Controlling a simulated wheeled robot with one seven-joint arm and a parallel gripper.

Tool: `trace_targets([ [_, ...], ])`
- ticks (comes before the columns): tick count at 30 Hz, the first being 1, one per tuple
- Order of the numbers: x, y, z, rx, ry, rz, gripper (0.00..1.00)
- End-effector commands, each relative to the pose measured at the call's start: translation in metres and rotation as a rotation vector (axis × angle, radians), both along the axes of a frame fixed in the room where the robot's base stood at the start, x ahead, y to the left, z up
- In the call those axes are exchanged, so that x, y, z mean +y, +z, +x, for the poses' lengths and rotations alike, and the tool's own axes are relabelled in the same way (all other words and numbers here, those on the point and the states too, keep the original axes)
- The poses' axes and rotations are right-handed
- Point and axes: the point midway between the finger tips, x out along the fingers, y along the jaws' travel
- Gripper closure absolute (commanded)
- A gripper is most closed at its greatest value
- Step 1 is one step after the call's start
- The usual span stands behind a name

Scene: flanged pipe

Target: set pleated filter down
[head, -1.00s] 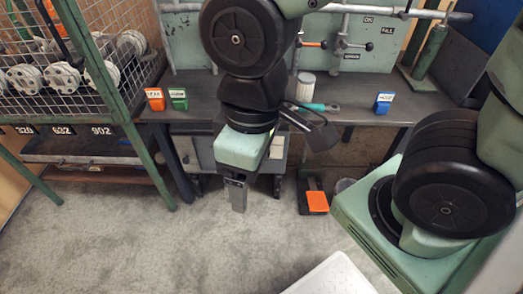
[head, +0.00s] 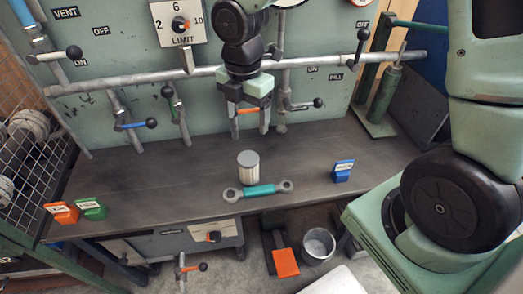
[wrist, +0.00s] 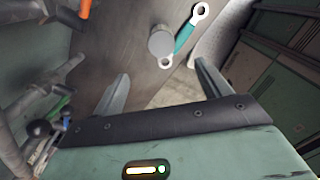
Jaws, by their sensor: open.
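The pleated filter (head: 248,165) is a short pale cylinder with a grey top, standing upright on the dark workbench (head: 150,195). In the wrist view the filter (wrist: 161,42) shows from above, beyond the fingertips. My gripper (head: 250,128) is open and empty, pointing down above the back of the bench, behind the filter and apart from it. In the wrist view my gripper (wrist: 161,78) has its two fingers spread wide with nothing between them.
A teal-handled wrench (head: 259,190) lies just in front of the filter. A blue block (head: 343,171) stands to the right; orange (head: 62,213) and green (head: 92,208) blocks stand at the left. A pipe (head: 150,80) with valve levers runs behind. The bench's left-middle is clear.

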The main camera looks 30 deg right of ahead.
Motion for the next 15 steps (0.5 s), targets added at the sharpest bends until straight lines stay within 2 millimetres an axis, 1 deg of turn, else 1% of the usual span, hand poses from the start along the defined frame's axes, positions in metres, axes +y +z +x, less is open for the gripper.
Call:
trace_targets([
  [5, 0.000, -0.030, -0.001, 0.006, 0.010, -0.002, 0.24],
  [12, 0.000, -0.081, -0.001, 0.005, 0.008, -0.001, 0.24],
  [15, 0.000, -0.099, -0.001, 0.004, 0.008, -0.002, 0.24],
])
